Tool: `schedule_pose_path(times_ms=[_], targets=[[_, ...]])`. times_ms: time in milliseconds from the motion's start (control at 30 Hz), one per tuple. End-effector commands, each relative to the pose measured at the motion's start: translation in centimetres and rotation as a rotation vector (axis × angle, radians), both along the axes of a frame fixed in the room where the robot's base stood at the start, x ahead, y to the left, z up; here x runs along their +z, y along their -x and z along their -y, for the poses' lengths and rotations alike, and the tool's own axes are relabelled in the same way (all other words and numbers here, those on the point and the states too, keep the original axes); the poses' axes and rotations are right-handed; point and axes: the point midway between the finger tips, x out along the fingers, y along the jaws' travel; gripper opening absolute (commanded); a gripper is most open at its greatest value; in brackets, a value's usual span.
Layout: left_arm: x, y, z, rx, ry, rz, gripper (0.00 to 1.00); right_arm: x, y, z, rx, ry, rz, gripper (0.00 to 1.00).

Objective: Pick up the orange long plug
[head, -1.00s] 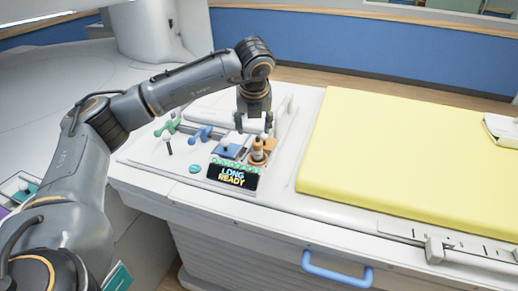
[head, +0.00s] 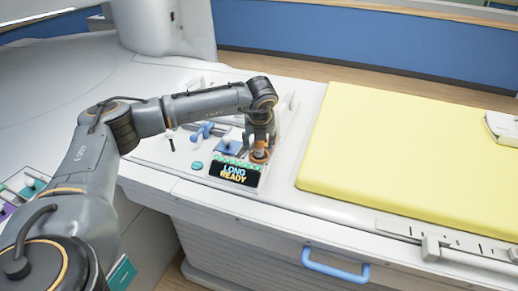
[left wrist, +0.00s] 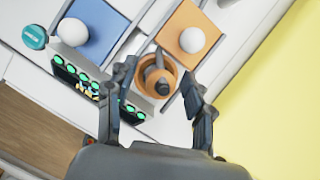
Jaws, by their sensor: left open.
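The orange plug (head: 260,152) stands near the right end of the panel, beside the sign reading "LONG READY" (head: 234,174). In the left wrist view an orange round piece (left wrist: 164,66) with a grey part and dark tip at its centre shows between the fingers. My left gripper (head: 259,146) points down over the plug. In the left wrist view my left gripper (left wrist: 158,90) is open, one finger on each side of the orange piece. Whether the fingers touch it I cannot tell. My right gripper is not in view.
A blue block (head: 228,147), a blue handle (head: 202,131) and a teal button (head: 197,165) are left of the plug. In the left wrist view an orange plate with a white ball (left wrist: 192,40) is close by. A yellow pad (head: 400,150) lies to the right.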

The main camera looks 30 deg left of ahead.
Motion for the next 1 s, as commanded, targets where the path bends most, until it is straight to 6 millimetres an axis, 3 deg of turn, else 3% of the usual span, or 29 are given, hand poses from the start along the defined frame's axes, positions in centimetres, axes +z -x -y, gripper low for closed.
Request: schedule_pose_path(times_ms=[33,267,667,900,1000], targets=[[0.0,0.0,0.0,0.0,0.0,0.0,0.47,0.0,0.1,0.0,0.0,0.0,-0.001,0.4],[0.0,0.0,0.0,0.0,0.0,0.0,0.0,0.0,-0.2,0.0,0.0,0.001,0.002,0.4],[0.4,0.0,0.0,0.001,0.0,0.002,0.0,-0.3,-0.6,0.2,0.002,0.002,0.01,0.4],[3.2,0.0,0.0,0.0,0.001,0.006,0.0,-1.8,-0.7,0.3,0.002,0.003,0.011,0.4],[5.0,1.7,0.5,-0.003,0.0,0.005,0.0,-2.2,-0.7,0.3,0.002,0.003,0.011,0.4]])
